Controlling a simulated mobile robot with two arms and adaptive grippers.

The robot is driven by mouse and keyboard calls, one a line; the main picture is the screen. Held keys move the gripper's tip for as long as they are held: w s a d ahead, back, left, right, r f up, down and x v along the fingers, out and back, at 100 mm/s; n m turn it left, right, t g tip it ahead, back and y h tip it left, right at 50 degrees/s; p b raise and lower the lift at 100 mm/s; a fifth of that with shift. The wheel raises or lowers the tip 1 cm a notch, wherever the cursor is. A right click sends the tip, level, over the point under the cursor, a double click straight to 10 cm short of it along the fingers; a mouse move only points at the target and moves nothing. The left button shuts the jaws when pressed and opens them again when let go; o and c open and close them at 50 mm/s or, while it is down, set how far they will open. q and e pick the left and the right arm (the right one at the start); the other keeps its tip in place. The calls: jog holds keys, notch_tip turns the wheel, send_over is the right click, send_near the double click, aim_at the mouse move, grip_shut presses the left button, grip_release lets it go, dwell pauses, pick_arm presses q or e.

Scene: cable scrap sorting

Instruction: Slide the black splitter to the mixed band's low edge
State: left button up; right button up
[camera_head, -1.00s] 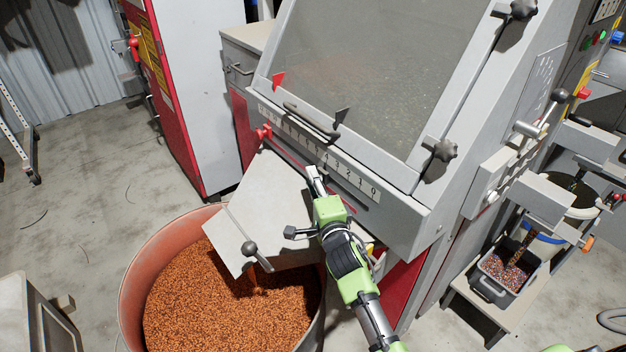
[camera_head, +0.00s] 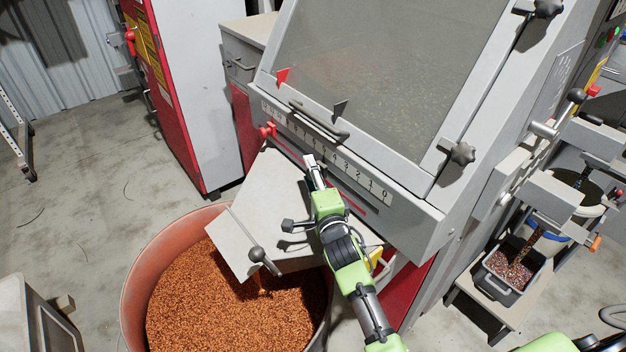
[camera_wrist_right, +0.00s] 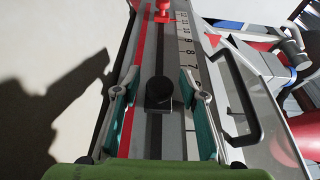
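The black splitter knob (camera_wrist_right: 159,93) stands on a dark slot along the numbered scale (camera_wrist_right: 187,60). It shows in the right wrist view between the fingers of my right gripper (camera_wrist_right: 160,100), with a gap on each side. In the head view my right gripper (camera_head: 311,164) is at the front of the machine, over the scale strip (camera_head: 355,177), and hides the black knob. Its fingers are open. My left gripper is out of view.
A red knob (camera_head: 267,131) sits farther along the scale toward higher numbers, also in the right wrist view (camera_wrist_right: 163,12). A black bar handle (camera_head: 318,122) lies above the scale. A sloped chute plate (camera_head: 262,205) hangs over a tub of copper granules (camera_head: 215,315).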

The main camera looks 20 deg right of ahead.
jog(key=s, duration=1.2)
jog(key=shift+a, duration=0.35)
